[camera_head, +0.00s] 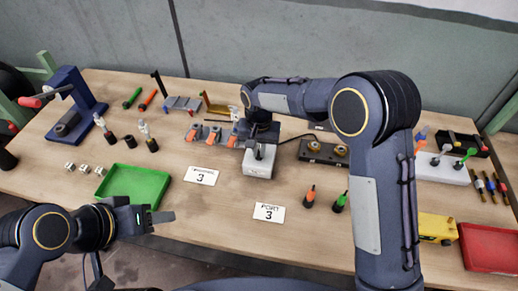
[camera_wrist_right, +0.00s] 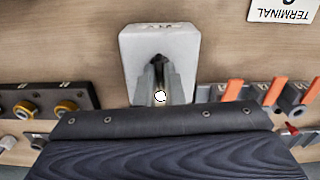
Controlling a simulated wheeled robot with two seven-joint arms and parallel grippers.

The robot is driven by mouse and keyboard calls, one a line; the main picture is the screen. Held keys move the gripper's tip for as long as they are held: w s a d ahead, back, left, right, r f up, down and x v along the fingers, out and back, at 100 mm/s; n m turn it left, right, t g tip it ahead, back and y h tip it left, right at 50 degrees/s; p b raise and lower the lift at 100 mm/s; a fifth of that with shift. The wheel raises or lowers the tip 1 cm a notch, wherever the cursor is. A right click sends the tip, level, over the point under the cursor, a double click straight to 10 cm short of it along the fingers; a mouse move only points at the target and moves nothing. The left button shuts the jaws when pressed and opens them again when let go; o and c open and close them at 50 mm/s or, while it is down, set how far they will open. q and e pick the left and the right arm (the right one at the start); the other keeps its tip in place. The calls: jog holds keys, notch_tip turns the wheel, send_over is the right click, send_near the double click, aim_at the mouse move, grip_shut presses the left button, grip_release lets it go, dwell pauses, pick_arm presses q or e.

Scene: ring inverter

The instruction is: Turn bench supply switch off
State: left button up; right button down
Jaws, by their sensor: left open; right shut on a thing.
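The bench supply switch box (camera_head: 258,168) is a small white block in the middle of the table. It also shows in the right wrist view (camera_wrist_right: 135,45), with dark lettering at its far edge. My right gripper (camera_head: 259,148) reaches down over the box and is shut on its switch lever (camera_wrist_right: 160,96), whose round pale tip shows between the fingers (camera_wrist_right: 161,78). The fingers hide most of the lever, so its tilt is hard to tell. My left gripper (camera_head: 156,217) is open and empty at the table's front edge, near the green tray (camera_head: 170,183).
Orange-lever connectors (camera_head: 214,135) stand left of the box, and a dark block with brass terminals (camera_head: 322,152) stands right of it.

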jog(key=n+b, duration=0.1)
jog(key=n, duration=1.2)
jog(key=shift+r+n, duration=0.1)
jog(key=shift+n, duration=2)
jog(key=c, duration=1.5)
grip_release()
jog(key=shift+c, duration=0.2)
